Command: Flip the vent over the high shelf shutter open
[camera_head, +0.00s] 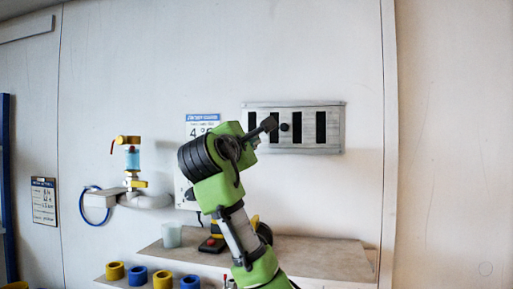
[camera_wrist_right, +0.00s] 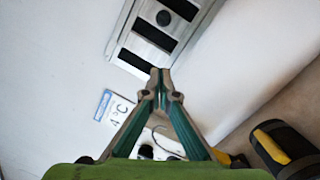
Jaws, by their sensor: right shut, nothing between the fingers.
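I cannot tell whether the tips touch the plate. My left gripper is out of view.
Below is a shelf (camera_head: 320,255) with a pale cup (camera_head: 171,235) and a black-and-yellow device partly behind my arm. Yellow and blue rings (camera_head: 136,275) stand lower down. A pipe with a yellow valve (camera_head: 128,140) is on the left. The wall right of the vent is clear.

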